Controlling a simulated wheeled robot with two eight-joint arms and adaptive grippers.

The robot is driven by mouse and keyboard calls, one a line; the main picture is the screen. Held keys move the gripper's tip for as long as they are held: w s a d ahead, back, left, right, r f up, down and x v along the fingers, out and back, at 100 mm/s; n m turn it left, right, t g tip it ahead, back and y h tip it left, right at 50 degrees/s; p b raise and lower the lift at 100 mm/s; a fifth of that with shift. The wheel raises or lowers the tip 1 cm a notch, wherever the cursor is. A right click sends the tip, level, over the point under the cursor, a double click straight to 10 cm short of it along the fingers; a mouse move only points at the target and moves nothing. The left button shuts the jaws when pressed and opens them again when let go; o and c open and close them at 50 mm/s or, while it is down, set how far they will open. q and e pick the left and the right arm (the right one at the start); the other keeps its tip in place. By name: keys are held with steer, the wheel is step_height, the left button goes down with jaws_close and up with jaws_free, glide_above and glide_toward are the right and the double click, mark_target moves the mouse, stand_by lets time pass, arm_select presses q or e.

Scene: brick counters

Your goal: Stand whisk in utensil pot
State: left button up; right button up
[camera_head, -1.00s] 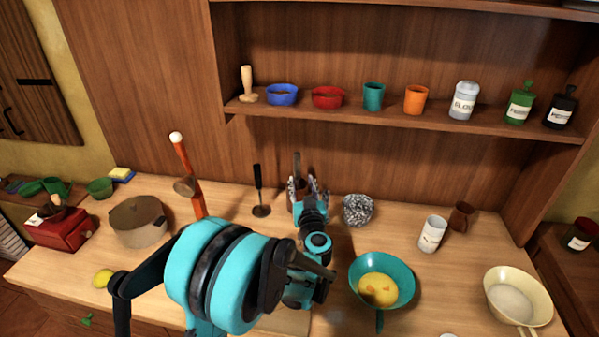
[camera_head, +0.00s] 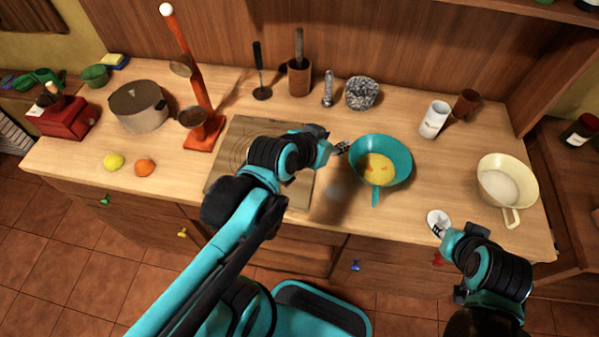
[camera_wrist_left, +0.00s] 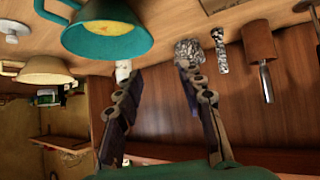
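The brown utensil pot (camera_head: 299,80) stands upright at the back of the counter. A long brownish-grey handle (camera_head: 299,46) sticks up out of it, nearly vertical. This utensil's head is hidden inside the pot, so I cannot tell by shape that it is the whisk. No other whisk is visible. The pot also shows in the left wrist view (camera_wrist_left: 259,41), upside down, with the handle. My left gripper (camera_head: 342,148) is open and empty near the teal bowl's left rim, well away from the pot. My right gripper (camera_head: 439,230) is low by a small white round object; its opening is unclear.
The teal bowl (camera_head: 395,150) holds yellow food. A grey pestle-like object (camera_head: 328,90) and speckled mortar (camera_head: 361,94) stand right of the pot. A cutting board (camera_head: 235,140), orange stand (camera_head: 204,133) and white cup (camera_head: 434,120) are nearby.

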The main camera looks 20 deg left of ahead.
arm_select(q)
steer(key=s+a+f+n+g+y, duration=0.1)
steer(key=s+a+f+g+y, duration=0.1)
steer(key=s, duration=0.6)
step_height(320, 180, down, 3)
steer(key=shift+s+a+f+n+g, duration=0.1)
steer(key=shift+s+a+n+g, duration=0.4)
steer(key=shift+a, duration=0.75)
steer(key=shift+w, duration=0.1)
